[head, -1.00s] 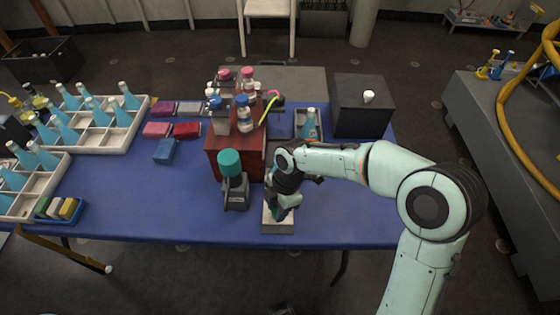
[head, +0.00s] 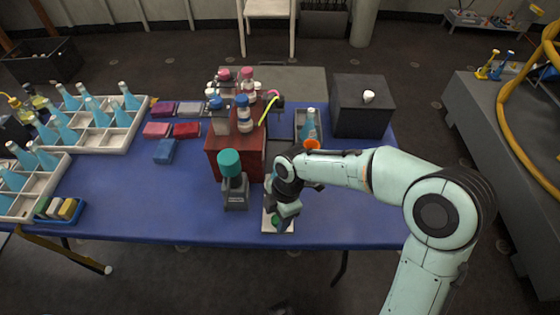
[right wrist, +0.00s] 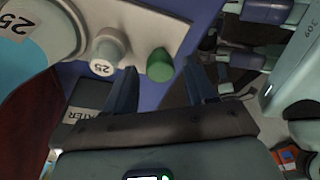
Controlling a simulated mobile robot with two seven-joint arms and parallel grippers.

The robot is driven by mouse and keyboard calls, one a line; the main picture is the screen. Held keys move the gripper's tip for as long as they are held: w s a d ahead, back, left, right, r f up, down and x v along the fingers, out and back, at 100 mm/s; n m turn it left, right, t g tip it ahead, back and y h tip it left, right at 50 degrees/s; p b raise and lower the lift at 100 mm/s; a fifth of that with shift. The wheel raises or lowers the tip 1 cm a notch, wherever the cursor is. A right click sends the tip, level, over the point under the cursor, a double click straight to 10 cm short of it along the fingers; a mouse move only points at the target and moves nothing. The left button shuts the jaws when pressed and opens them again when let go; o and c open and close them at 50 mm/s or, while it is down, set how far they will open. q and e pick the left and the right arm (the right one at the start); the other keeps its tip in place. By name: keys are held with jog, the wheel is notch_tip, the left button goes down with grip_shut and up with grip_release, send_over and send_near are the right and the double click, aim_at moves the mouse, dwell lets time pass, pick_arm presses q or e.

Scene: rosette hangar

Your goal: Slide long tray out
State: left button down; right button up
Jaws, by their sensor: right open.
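A narrow pale tray (head: 268,226) lies at the front edge of the blue table, partly under my right gripper (head: 282,216). A grey-rimmed tray (head: 298,120) with a blue bottle (head: 309,126) lies farther back. My arm covers the space between, so I cannot tell if they are one long tray. In the right wrist view, the pale tray (right wrist: 150,22) carries a green-capped item (right wrist: 160,66) and a white-capped item marked 25 (right wrist: 107,47). My right gripper (right wrist: 161,72) is open, its fingers either side of the green cap; contact is unclear. My left gripper is out of view.
A dark grey holder with a teal cap (head: 232,164) stands just left of my right gripper. Behind it is a red-brown box (head: 232,148) with bottles around its top. A black box (head: 362,110) stands back right.

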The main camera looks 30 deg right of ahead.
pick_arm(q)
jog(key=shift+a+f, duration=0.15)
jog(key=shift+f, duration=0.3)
pick_arm(e)
jog(key=shift+f, duration=0.15)
notch_tip(320, 180, up, 2)
jog(key=shift+p, duration=0.9)
notch_tip(320, 180, up, 5)
jog(key=p, duration=0.5)
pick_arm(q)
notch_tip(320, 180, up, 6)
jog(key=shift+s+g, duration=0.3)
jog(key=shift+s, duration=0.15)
pick_arm(e)
jog(key=shift+s+d, duration=0.1)
